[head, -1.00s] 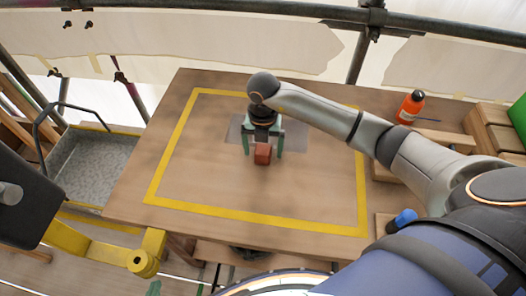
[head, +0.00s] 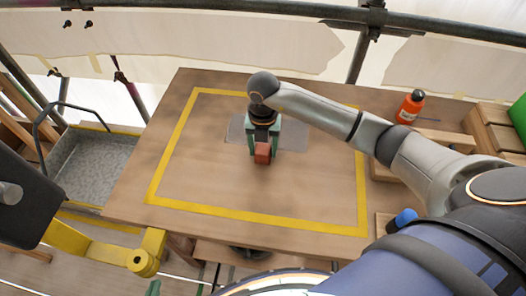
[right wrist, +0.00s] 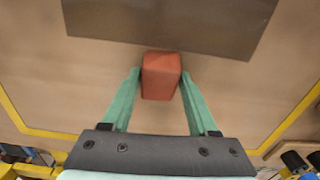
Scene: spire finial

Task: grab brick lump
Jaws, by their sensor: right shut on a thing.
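The brick lump (head: 263,153) is a small reddish-brown block at the middle of the wooden table. It also shows in the right wrist view (right wrist: 160,76), between two green fingers. My right gripper (head: 264,146) reaches down over it and is shut on it, one finger on each side. The brick looks at or very near the table top; I cannot tell whether it touches. A small green tip of what looks like my left gripper (head: 153,288) shows at the bottom edge; the rest is cut off, so its opening is hidden.
A yellow tape outline (head: 255,217) frames the work area on the table. A grey metal plate (right wrist: 170,22) lies just beyond the brick. An orange bottle (head: 410,107) and wooden blocks stand at the right. A grey tray (head: 95,165) sits left of the table.

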